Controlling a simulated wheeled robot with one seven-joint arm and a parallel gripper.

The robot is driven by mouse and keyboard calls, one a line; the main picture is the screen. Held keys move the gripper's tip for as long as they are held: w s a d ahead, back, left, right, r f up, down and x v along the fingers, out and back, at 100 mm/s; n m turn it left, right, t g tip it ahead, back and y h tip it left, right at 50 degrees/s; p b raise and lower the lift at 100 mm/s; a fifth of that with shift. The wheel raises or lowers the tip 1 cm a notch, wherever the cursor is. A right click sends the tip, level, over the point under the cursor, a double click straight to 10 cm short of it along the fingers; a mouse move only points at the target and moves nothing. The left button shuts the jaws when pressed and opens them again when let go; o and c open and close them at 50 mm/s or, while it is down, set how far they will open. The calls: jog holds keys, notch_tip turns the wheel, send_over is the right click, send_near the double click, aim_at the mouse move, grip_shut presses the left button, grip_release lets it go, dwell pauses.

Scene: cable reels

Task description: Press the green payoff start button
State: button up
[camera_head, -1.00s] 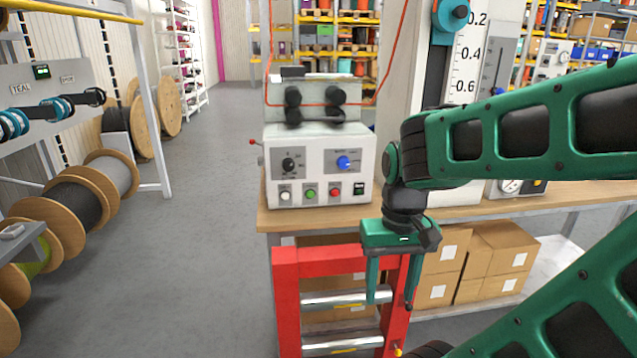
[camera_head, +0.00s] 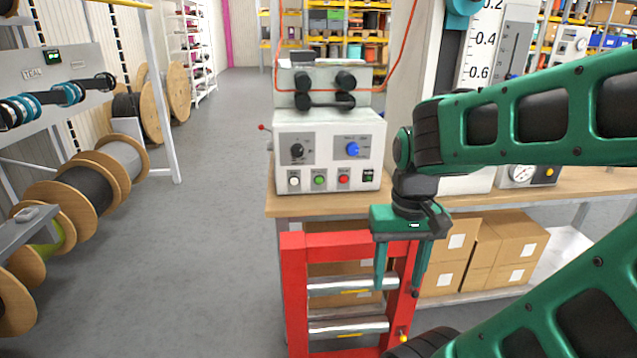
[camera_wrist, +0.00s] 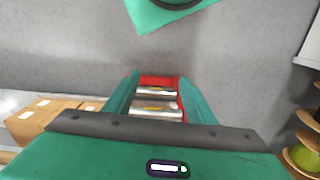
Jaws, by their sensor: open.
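The control box (camera_head: 325,130) is light grey and stands on the wooden bench. Along its lower front is a row of small buttons; the green button (camera_head: 319,180) sits between a white button (camera_head: 294,181) and a red button (camera_head: 343,179). Above them are a black knob (camera_head: 297,150) and a blue knob (camera_head: 352,149). My gripper (camera_head: 399,285) is open and empty, pointing down in front of the bench, lower than the green button and to its right. The wrist view shows the two fingers (camera_wrist: 156,100) apart; the control box is not in that view.
A red frame with metal rollers (camera_head: 291,300) stands behind and below my fingers. The wooden bench (camera_head: 460,195) extends right, with cardboard boxes (camera_head: 485,250) under it. Wooden cable reels (camera_head: 85,190) stand at left. The grey floor (camera_head: 210,240) between is clear.

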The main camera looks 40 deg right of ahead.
dwell(0.3)
grip_shut()
dwell(1.6)
